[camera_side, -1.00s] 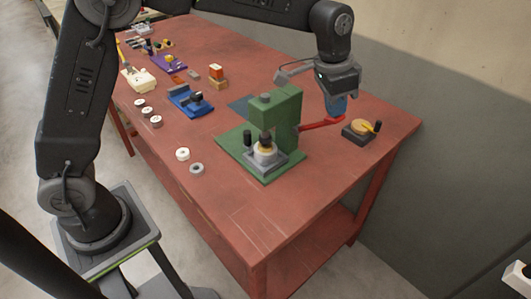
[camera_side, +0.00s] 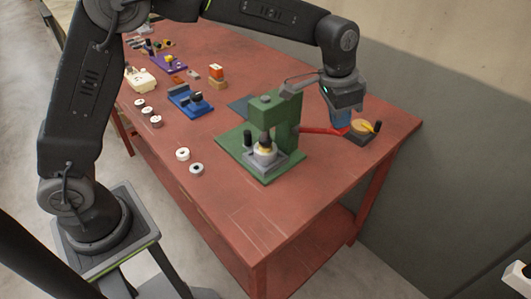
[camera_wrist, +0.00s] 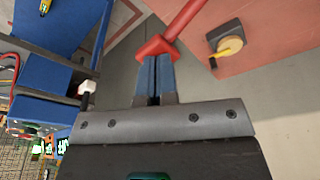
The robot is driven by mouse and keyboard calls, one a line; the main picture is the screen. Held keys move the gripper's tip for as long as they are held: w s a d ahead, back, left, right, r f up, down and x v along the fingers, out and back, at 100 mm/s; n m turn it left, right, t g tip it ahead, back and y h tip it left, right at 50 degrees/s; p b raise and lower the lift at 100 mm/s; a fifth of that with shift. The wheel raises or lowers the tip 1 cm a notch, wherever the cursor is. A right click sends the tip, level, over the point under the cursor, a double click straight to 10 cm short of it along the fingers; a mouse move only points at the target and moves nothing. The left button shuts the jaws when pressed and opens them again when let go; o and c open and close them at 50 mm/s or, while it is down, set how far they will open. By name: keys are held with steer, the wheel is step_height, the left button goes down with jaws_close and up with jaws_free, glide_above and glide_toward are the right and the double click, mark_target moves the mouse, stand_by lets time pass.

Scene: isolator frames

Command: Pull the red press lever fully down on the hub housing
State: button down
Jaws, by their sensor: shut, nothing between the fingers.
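The green press (camera_side: 284,125) stands on a green base plate on the red table. Its red lever (camera_side: 318,131) reaches out to the right from the press column and lies about level. The hub housing (camera_side: 263,154), pale with a dark top part, sits in a grey fixture under the press head. My gripper (camera_side: 341,123) is shut and empty, with its blue fingers pointing down at the lever's outer end. In the wrist view the fingertips (camera_wrist: 154,60) meet the lever's thick red end (camera_wrist: 156,46) and seem to touch it.
A dark block with a round tan top and yellow pointer (camera_side: 361,130) stands just right of the lever end. White and grey rings (camera_side: 183,154) lie left of the press. Blue (camera_side: 190,99) and purple fixtures stand farther back. The table's front is clear.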

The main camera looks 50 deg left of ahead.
mark_target(341, 130)
steer(key=shift+f, duration=0.1)
steer(key=shift+d+f, duration=0.25)
steer(key=shift+f, duration=0.35)
steer(key=shift+d+f, duration=0.25)
steer(key=shift+f, duration=0.5)
steer(key=shift+d+f, duration=0.25)
steer(key=shift+f, duration=1.4)
steer(key=shift+r, duration=0.1)
